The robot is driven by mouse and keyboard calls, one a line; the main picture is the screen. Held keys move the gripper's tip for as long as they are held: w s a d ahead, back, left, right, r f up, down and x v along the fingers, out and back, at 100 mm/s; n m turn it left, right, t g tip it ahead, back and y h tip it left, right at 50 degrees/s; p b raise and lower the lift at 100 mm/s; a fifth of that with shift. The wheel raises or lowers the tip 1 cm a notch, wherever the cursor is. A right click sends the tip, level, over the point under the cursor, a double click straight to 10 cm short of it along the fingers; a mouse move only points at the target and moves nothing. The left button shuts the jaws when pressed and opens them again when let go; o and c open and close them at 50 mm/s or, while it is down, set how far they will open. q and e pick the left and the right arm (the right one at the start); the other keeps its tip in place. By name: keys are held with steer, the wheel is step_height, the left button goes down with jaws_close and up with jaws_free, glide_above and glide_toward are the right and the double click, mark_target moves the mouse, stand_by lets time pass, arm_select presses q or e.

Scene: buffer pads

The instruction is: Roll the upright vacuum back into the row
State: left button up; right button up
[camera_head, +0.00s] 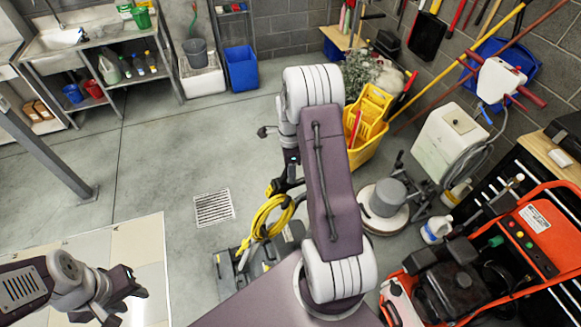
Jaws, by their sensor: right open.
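What looks like the upright vacuum is a dark grey machine with a coiled yellow cord (265,222) and a low grey floor head (230,268), on the concrete floor at lower centre. My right arm covers much of its right side. My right gripper (284,187) is open beside the top of the cord coil; its fingers are small and dark, and I cannot tell whether they touch the machine. My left gripper (112,312) is at the lower left, away from the vacuum; its fingers are not clear.
A floor buffer (385,205), yellow mop bucket (366,125) and white tank (448,140) stand right of my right arm. An orange machine (530,240) fills the lower right. A floor drain (213,208) lies left of the vacuum. The left-centre floor is clear.

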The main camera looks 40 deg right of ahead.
steer(key=shift+d+f, duration=0.1)
jaws_close()
stand_by(1.3)
